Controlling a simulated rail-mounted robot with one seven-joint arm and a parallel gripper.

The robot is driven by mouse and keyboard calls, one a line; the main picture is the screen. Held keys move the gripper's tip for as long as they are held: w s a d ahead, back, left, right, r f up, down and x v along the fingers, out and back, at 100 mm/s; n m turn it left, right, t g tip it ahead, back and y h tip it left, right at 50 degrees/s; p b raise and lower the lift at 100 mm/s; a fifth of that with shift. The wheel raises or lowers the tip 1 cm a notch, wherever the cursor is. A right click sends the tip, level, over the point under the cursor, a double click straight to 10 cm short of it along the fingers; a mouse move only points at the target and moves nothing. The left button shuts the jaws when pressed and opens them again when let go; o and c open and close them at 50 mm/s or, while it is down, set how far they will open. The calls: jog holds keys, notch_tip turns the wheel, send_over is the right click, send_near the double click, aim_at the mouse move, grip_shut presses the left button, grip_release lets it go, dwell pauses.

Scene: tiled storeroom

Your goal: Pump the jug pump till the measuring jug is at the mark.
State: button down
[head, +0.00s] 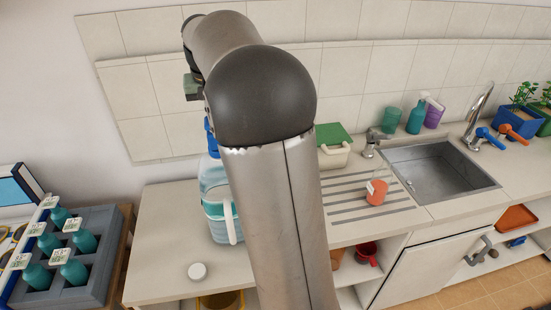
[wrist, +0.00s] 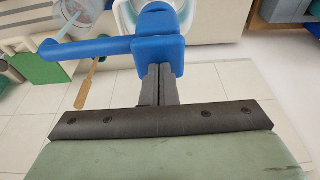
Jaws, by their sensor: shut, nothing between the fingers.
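The big jug (head: 216,200) of pale blue liquid, with a teal band and white handle, stands on the counter, partly behind my arm. Its blue pump (head: 210,138) shows as a sliver there. In the wrist view the pump head (wrist: 158,50) is close, its spout reaching left. My gripper (wrist: 158,72) is shut and empty, its fingertips at the pump head; I cannot tell whether they touch. A clear vessel (wrist: 62,17), likely the measuring jug, shows in part near the spout's end. Its level and mark are unreadable; my arm hides it in the head view.
A green-lidded box (head: 334,146) stands by the back wall. A container of reddish liquid (head: 376,191) sits on the ribbed drainer left of the sink (head: 440,165). A white round cap (head: 197,271) lies at the counter's front. A grey crate of teal bottles (head: 95,255) is at left.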

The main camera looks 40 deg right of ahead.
jog(key=shift+f, duration=0.55)
jog(key=shift+r, duration=0.15)
jog(key=shift+w+p+v, duration=0.25)
jog(key=shift+p+v, duration=0.7)
jog(key=shift+v, duration=0.3)
jog(key=shift+b+x, duration=0.55)
jog(key=shift+x, duration=0.2)
dwell(0.5)
jog(key=shift+p+v, duration=0.7)
jog(key=shift+v, duration=0.15)
jog(key=shift+w+d, duration=0.1)
jog(key=shift+d, duration=0.05)
